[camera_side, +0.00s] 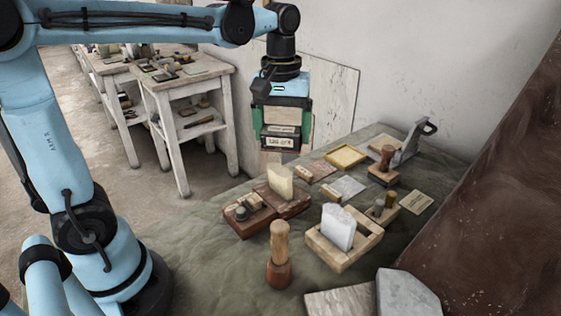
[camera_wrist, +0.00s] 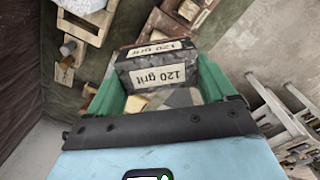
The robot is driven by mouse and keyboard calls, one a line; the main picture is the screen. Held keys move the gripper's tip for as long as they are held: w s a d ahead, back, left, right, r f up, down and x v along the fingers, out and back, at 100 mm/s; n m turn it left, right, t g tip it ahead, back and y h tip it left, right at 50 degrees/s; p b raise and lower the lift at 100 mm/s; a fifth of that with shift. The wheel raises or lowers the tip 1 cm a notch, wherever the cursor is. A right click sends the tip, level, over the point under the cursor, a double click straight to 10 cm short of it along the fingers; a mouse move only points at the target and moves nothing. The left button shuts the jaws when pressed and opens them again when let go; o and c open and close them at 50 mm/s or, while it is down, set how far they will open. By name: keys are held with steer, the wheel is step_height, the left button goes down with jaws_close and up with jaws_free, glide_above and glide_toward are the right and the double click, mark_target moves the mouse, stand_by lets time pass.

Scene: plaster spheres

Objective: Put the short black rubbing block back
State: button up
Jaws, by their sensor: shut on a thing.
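The black rubbing block (camera_side: 281,143) with pale labels is held in the air above the far left part of the covered table in the side view. In the wrist view the block (camera_wrist: 157,65) lies across between the fingertips, and its labels read "120 grit". My gripper (camera_side: 284,127) is shut on it, with one green finger at each end; both fingers also show in the wrist view (camera_wrist: 160,88). The block is clear of the table. I cannot tell which spot on the table belongs to it.
Below stand a reddish-brown holder (camera_side: 294,206) with an upright cream block (camera_side: 280,181), a wooden tray (camera_side: 325,253) with a white block (camera_side: 338,227), and a wood-handled tool (camera_side: 279,257). A yellow-rimmed tray (camera_side: 345,157) and a metal clamp-like tool (camera_side: 411,141) lie farther back.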

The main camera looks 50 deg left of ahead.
steer(key=s+d+f+m, duration=0.3)
steer(key=s, duration=0.4)
steer(key=s+d+f+m, duration=0.2)
steer(key=s, duration=0.6)
steer(key=s+d+f+m, duration=0.3)
steer(key=s, duration=0.4)
glide_above(209, 242)
step_height(209, 242, down, 6)
steer(key=shift+a+f, duration=0.1)
steer(key=shift+f, duration=1.95)
steer(key=shift+f, duration=0.1)
steer(key=o, duration=0.9)
steer(key=shift+o, duration=0.2)
